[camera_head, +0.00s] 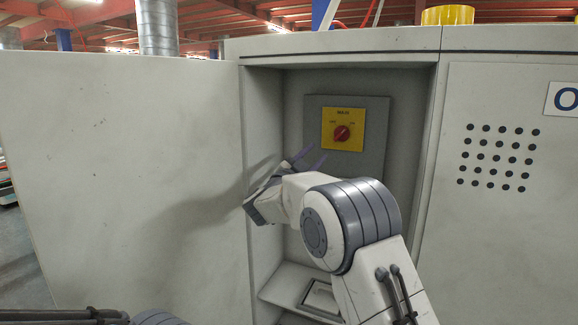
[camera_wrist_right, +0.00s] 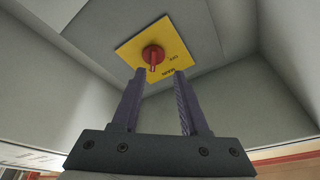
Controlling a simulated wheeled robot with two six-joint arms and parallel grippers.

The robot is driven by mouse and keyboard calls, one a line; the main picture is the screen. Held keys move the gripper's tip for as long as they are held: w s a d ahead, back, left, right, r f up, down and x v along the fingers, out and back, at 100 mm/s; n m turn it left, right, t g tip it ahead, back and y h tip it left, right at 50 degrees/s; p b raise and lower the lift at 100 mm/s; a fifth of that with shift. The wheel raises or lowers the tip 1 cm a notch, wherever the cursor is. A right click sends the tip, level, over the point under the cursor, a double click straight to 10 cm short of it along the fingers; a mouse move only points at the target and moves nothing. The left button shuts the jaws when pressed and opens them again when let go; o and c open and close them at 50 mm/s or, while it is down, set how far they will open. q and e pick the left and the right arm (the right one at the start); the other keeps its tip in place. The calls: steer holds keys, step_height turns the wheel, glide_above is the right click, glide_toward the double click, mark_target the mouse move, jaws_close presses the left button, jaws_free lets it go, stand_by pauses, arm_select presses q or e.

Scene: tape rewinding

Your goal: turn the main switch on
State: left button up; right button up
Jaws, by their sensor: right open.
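The main switch is a red rotary knob (camera_head: 342,133) on a yellow plate (camera_head: 330,114), fixed to a grey panel (camera_head: 375,160) inside the open cabinet. In the right wrist view the knob (camera_wrist_right: 153,55) sits on the yellow plate (camera_wrist_right: 180,60), ahead of the fingertips, with its handle pointing toward the gripper. My right gripper (camera_head: 309,158) is open and empty, below and left of the knob, apart from it. Its two dark fingers (camera_wrist_right: 160,78) show in the wrist view with a gap between them. My left gripper is not in view; only dark arm parts show at the lower left.
The cabinet door (camera_head: 120,170) stands open on the left. The right cabinet front (camera_head: 500,230) has a grid of holes. A ledge with a recessed frame (camera_head: 318,298) lies low in the compartment. The compartment walls leave limited room around my right arm.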

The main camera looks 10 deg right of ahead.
steer(key=s+a+f+n+g+y, duration=0.1)
steer(key=s+a+f+n+y, duration=0.1)
steer(key=s+f+n+y, duration=0.45)
steer(key=s+a+f+n+g+y, duration=0.2)
steer(key=s+f+n+y, duration=0.1)
steer(key=f+n+y, duration=0.65)
steer(key=s+d+f+g+h, duration=0.15)
steer(key=s+f+g, duration=0.5)
steer(key=s, duration=0.65)
steer(key=s+d+f+g, duration=0.2)
steer(key=s+f+g, duration=0.1)
steer(key=s+f, duration=0.8)
steer(key=s+a+r+n+g+y, duration=0.1)
steer(key=s+a+r+n, duration=0.3)
steer(key=s+a, duration=0.35)
steer(key=s+a+r+n+g, duration=0.2)
steer(key=s+a+r+n, duration=0.15)
steer(key=s+a, duration=0.35)
step_height(320, 180, up, 14)
steer(key=s+p, duration=0.1)
steer(key=p, duration=1.2)
steer(key=shift+s+d+p, duration=0.3)
steer(key=shift+p, duration=0.05)
steer(key=shift+f+n, duration=0.15)
steer(key=shift+n, duration=0.1)
